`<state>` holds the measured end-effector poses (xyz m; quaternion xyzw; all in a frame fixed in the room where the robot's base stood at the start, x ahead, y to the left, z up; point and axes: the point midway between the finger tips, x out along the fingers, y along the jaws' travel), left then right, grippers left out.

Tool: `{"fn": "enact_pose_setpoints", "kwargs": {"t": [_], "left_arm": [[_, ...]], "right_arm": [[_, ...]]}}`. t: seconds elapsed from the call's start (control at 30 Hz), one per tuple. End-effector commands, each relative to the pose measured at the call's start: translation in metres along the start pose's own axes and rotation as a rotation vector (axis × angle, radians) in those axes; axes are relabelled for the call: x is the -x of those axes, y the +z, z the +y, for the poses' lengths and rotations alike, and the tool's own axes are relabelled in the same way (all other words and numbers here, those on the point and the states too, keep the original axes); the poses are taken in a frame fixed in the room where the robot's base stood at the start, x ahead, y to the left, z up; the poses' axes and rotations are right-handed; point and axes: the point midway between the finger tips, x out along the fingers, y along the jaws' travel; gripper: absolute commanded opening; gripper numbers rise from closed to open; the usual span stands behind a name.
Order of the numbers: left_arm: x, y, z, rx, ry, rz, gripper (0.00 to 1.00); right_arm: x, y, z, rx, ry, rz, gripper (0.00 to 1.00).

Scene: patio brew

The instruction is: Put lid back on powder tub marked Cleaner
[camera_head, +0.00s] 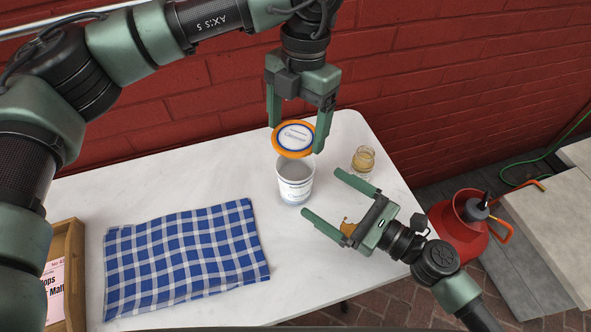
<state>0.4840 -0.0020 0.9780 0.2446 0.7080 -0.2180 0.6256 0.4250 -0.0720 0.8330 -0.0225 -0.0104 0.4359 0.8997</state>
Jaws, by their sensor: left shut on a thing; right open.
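The powder tub (295,185) is white with blue print and stands upright on the white table (200,179). Its mouth is open and shows a pale inside. The lid (293,140) is round, with an orange rim and a white and blue label. My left gripper (296,135) is shut on the lid and holds it tilted just above the tub, over its back edge. Whether the lid touches the tub, I cannot tell. My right gripper (326,196) is open and empty, to the right of the tub, with its fingers pointing toward it.
A small glass jar (362,160) stands right of the tub. An orange-brown thing (347,228) is partly hidden by my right gripper. A blue checked cloth (185,258) lies at left, beside a wooden crate (72,270). A red can (460,224) stands off the table's right edge.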

Motion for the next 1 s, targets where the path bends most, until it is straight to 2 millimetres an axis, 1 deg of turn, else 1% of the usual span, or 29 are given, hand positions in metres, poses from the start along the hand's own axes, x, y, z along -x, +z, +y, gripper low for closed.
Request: {"fn": "enact_pose_setpoints", "kwargs": {"t": [0.3,0.37,0.47,0.57,0.8,1.0], "left_arm": [[0.000,0.000,0.000,0.000,0.000,0.000,0.42],[0.000,0.000,0.000,0.000,0.000,0.000,0.42],[0.000,0.000,0.000,0.000,0.000,0.000,0.42],[0.000,0.000,0.000,0.000,0.000,0.000,0.42],[0.000,0.000,0.000,0.000,0.000,0.000,0.42],[0.000,0.000,0.000,0.000,0.000,0.000,0.42]], "right_arm": [[-0.001,0.000,0.000,0.001,0.000,0.000,0.95],[-0.003,0.000,0.000,0.002,0.001,-0.001,0.95],[-0.013,0.001,-0.001,0.002,0.001,-0.002,0.95],[-0.028,0.001,-0.001,0.004,0.002,-0.003,0.95],[-0.075,0.001,-0.001,0.006,0.001,-0.003,0.95],[-0.105,0.001,0.000,0.003,0.001,-0.001,0.95]]}}
